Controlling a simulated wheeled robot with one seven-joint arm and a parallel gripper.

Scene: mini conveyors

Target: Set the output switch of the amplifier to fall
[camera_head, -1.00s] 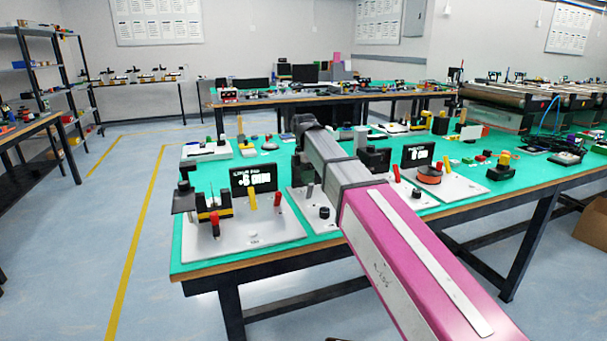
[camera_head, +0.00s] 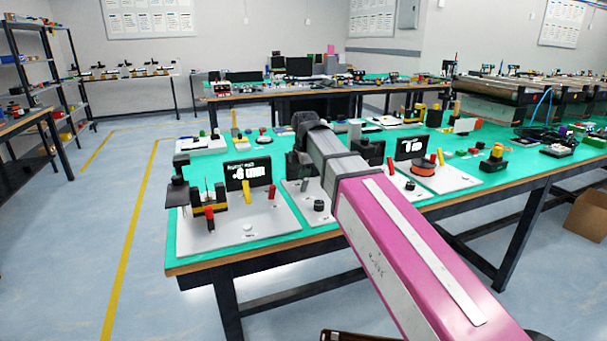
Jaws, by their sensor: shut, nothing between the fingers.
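I cannot tell for sure which device is the amplifier, and no output switch can be read at this size. A left white panel (camera_head: 270,232) has a black display (camera_head: 249,174), a yellow lever and a red lever. A middle white panel (camera_head: 322,221) has a black knob (camera_head: 319,205) and a dark lever (camera_head: 304,184); my pink and grey arm covers part of it. A right white panel (camera_head: 455,183) has another display (camera_head: 410,146) and an orange-red disc (camera_head: 424,168). My arm reaches over the bench to a dark joint; my gripper's fingers are not visible, hidden behind or beyond it.
The panels stand on a green-topped bench (camera_head: 210,263) with a wooden front edge. A yellow-topped black device (camera_head: 494,158) stands at the right. A cardboard box (camera_head: 588,216) is on the floor at right. The floor left of the bench is clear.

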